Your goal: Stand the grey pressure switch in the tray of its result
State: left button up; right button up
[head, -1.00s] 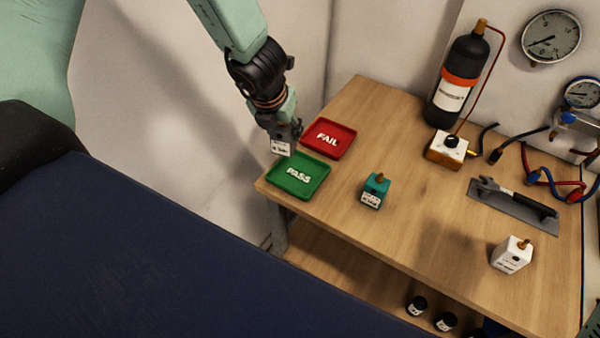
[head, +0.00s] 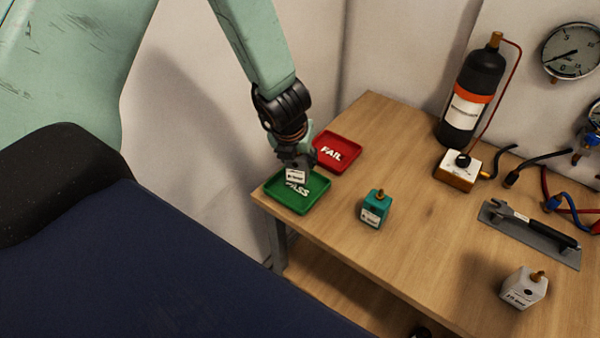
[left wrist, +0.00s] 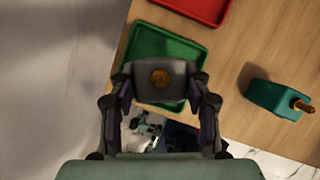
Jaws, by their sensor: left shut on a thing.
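The grey pressure switch (head: 295,176), with a white label on its side, is in my left gripper (head: 296,164). In the left wrist view the switch (left wrist: 160,80) sits between the two fingers, its brass fitting facing the camera. The switch is over the green PASS tray (head: 302,207) in the head view and hides part of its lettering. In the left wrist view it overlaps the near part of the green tray (left wrist: 168,42). I cannot tell whether it touches the tray floor. The red FAIL tray (head: 340,163) is empty behind it. My right gripper is not in view.
A teal switch (head: 375,209) stands right of the green tray. A white switch (head: 523,288) stands near the front right. The middle of the table is clear.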

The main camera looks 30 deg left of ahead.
aim_at(297, 168)
pick_arm(q)
jog(key=f, duration=0.1)
jog(key=f+b, duration=0.1)
jog(key=f, duration=0.1)
jog(key=shift+s+a+f+b, duration=0.2)
jog(key=shift+s+b, duration=0.05)
jog(key=shift+b, duration=0.1)
jog(key=shift+w+d, duration=0.2)
jog(key=shift+w, duration=0.1)
jog(key=shift+s+f, duration=0.1)
jog(key=shift+f, duration=0.05)
jog(key=o, duration=1)
jog(key=shift+s+a, duration=0.15)
jog(key=shift+c, duration=0.2)
jog(key=o, duration=0.3)
jog(key=shift+w, duration=0.2)
jog(key=shift+s, duration=0.1)
